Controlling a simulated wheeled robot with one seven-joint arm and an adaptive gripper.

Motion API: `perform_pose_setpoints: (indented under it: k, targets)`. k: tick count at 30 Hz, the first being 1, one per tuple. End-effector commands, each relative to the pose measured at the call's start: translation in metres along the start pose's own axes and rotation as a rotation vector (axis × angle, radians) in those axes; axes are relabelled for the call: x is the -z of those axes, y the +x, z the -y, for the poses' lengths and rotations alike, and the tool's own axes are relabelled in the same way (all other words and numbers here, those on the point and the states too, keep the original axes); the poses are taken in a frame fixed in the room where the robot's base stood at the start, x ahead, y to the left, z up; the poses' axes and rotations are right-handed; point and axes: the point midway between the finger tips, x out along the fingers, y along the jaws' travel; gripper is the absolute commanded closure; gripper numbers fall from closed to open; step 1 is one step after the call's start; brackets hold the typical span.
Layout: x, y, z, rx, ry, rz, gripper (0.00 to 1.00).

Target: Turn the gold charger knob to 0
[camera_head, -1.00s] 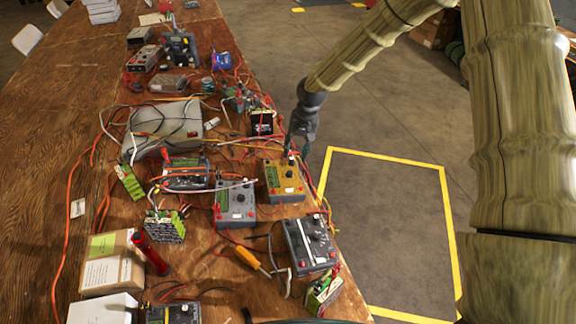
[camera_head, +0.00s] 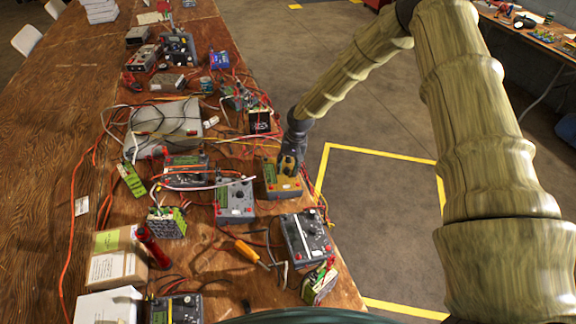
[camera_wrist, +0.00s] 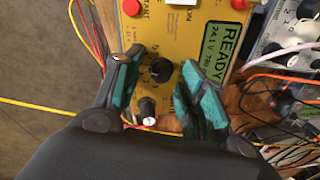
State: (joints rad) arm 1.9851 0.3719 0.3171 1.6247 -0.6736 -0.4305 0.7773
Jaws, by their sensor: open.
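The gold charger (camera_head: 283,188) sits near the right edge of the wooden table in the head view. In the wrist view, the gold charger (camera_wrist: 180,25) shows a green READY display (camera_wrist: 220,50), a red button and a black knob (camera_wrist: 161,70) with numbers around it. The knob's exact setting is too small to read. A black piece with a silver end (camera_wrist: 147,108) shows below the knob. My gripper (camera_head: 289,166) is over the charger's top face. In the wrist view, my gripper (camera_wrist: 160,88) is open, with one finger on each side of the knob, apart from it.
Grey chargers (camera_head: 235,203) and (camera_head: 306,240) stand close by, to the left and in front. Red, yellow and white cables run around the gold charger. An orange screwdriver (camera_head: 248,252) lies on the table. The floor to the right is open.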

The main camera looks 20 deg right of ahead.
Motion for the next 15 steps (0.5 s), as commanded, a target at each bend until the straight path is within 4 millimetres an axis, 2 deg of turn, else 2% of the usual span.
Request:
perform_pose_setpoints:
  k: [9, 11, 15]
  targets:
    - [0.0, 0.0014, 0.0001, 0.0, 0.0, 0.0, 0.59]
    - [-0.0001, 0.0013, 0.0001, 0.0, 0.0, 0.0, 0.69]
    - [-0.0001, 0.0012, 0.0, 0.0, 0.0, 0.0, 0.94]
